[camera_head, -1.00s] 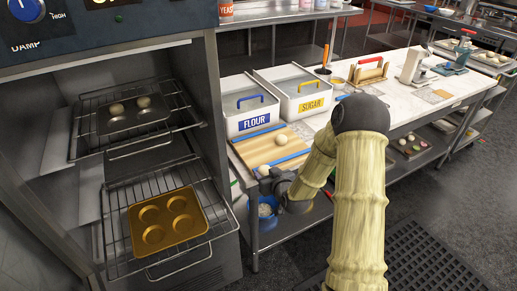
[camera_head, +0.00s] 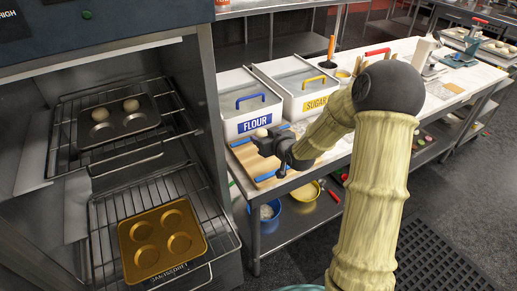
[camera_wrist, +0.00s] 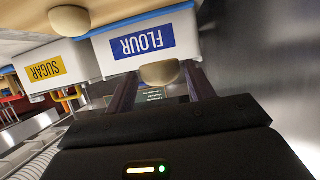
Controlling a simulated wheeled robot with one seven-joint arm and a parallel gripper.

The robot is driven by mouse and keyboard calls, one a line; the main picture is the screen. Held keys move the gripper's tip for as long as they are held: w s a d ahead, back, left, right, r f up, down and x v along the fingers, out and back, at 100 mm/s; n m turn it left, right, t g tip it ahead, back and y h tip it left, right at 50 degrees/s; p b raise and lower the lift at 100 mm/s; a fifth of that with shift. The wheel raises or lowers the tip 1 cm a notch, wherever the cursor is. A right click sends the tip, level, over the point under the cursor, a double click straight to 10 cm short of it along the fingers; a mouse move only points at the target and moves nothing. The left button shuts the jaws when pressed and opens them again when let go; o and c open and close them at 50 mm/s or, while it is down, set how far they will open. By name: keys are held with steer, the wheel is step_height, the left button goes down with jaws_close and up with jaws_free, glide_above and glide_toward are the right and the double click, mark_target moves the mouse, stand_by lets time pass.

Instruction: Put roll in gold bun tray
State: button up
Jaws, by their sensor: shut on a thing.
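The gold bun tray (camera_head: 160,239) lies on the lower oven rack at the left of the head view, its several round wells empty. My gripper (camera_head: 263,141) is shut on a pale roll (camera_head: 261,132) and holds it above the front of the wooden board, near the flour bin. In the wrist view the held roll (camera_wrist: 161,73) shows between the fingers. Another pale roll (camera_wrist: 69,20) shows on the board in the wrist view; in the head view my gripper seems to hide it.
A dark tray (camera_head: 119,119) with two rolls sits on the upper oven rack (camera_head: 170,130). The flour bin (camera_head: 232,123) and sugar bin (camera_head: 305,104) stand behind the board (camera_head: 250,160). The oven's side wall stands between my gripper and the racks.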

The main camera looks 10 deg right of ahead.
steer(key=shift+w+r, duration=0.45)
steer(key=shift+w, duration=0.05)
glide_above(264, 160)
steer(key=shift+w+f, duration=0.1)
steer(key=shift+f, duration=2.8)
steer(key=shift+f+p, duration=0.35)
steer(key=shift+f, duration=1.5)
